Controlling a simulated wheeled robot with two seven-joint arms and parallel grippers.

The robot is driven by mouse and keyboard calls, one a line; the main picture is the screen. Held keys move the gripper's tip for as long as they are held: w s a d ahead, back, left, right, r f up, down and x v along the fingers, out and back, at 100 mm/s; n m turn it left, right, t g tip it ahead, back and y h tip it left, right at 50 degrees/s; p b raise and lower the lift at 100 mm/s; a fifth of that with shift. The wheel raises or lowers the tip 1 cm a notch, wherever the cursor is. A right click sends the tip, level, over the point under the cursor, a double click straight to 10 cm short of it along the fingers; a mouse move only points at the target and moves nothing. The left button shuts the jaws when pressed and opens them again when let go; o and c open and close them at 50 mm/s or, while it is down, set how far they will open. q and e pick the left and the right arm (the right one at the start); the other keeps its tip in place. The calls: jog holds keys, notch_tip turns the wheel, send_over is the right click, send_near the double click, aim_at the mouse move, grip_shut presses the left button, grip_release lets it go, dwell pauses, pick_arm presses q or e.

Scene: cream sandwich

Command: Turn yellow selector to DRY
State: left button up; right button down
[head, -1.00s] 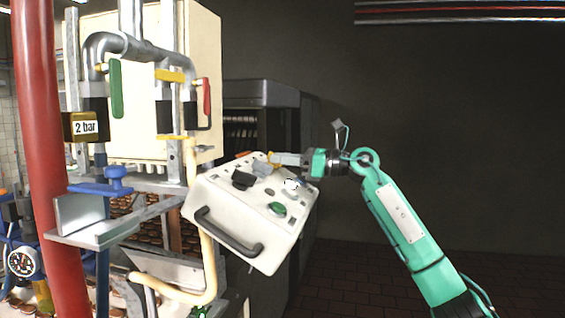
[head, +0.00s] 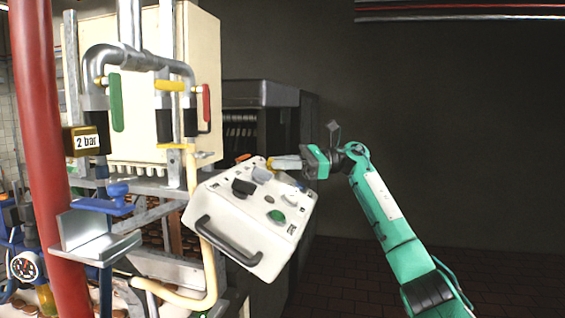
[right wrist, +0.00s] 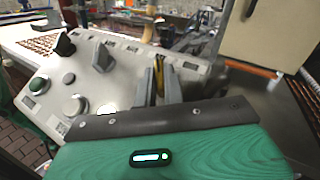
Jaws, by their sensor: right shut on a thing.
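The yellow selector (right wrist: 159,72) sits on the sloping white control panel (head: 225,207) and shows between my fingers in the right wrist view. In the head view the yellow selector (head: 270,163) is a small patch at the panel's upper edge. My right gripper (head: 274,164) is shut on the yellow selector, reaching in from the right; its grey fingers (right wrist: 160,88) are on either side of it in the right wrist view. The DRY mark cannot be read. My left gripper is not in view.
The panel also carries a black knob (head: 243,187), a grey knob (head: 262,174), a green button (head: 277,215) and a dark handle (head: 228,243). A red pipe (head: 45,160) and valve pipes stand at the left. The dark wall side at right is free.

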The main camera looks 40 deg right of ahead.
jog(key=c, duration=1.5)
grip_release()
jog(key=b+v, duration=0.3)
jog(key=v, duration=1.1)
jog(key=shift+b, duration=0.4)
jog(key=shift+w, duration=0.1)
